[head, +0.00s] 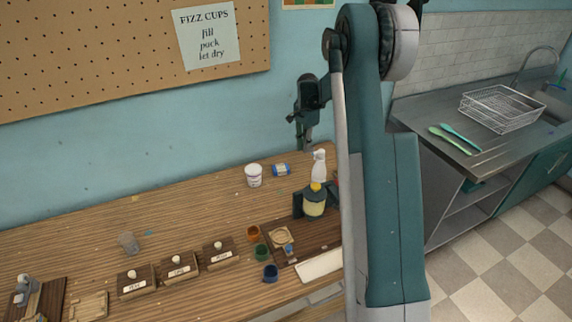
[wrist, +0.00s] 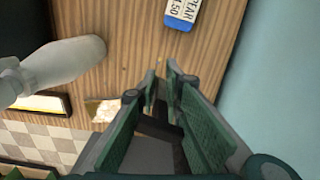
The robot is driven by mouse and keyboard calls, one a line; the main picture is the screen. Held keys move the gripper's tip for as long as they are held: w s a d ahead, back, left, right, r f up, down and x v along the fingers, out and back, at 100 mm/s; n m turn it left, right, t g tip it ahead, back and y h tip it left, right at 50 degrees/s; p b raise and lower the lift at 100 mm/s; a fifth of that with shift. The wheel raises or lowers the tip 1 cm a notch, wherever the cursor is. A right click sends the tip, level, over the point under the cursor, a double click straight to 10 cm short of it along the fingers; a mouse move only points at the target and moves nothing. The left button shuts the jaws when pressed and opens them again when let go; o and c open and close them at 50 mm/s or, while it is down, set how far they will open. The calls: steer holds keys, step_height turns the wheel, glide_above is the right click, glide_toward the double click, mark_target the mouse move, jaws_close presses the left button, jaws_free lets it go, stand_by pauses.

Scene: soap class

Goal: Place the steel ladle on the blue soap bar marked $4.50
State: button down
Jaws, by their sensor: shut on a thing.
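The blue soap bar (head: 281,170) lies on the wooden table near the wall, beside a white tub. In the wrist view the bar (wrist: 180,22) is cut off by the top edge, with part of a white label reading "PEAR" and "4.50". My gripper (head: 308,138) is raised in front of the blue wall, above the back of the table. In the wrist view its green-padded fingers (wrist: 161,78) are close together, shut on a thin thing. I take this to be the steel ladle; it is mostly hidden between the fingers. The soap bar is ahead of the fingertips, apart from them.
A white tub (head: 253,175) stands left of the soap bar. A brown board (head: 310,231) and small colour cups lie nearer. Bare tabletop (head: 190,200) is on the left.

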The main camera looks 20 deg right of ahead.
steer(key=w+a+r+n, duration=0.1)
steer(key=a, duration=0.5)
steer(key=w+a+r+n+p, duration=0.1)
steer(key=a+n, duration=0.1)
steer(key=a, duration=0.5)
steer(key=shift+w+r+n, duration=0.2)
steer(key=shift+w+n, duration=0.1)
glide_above(276, 169)
steer(key=shift+d+f, duration=0.15)
steer(key=shift+f, duration=3)
steer(key=shift+f, duration=1.85)
steer(key=shift+f+b, duration=0.2)
steer(key=shift+b, duration=0.2)
steer(key=c, duration=2.5)
jaws_free()
steer(key=shift+o, duration=0.2)
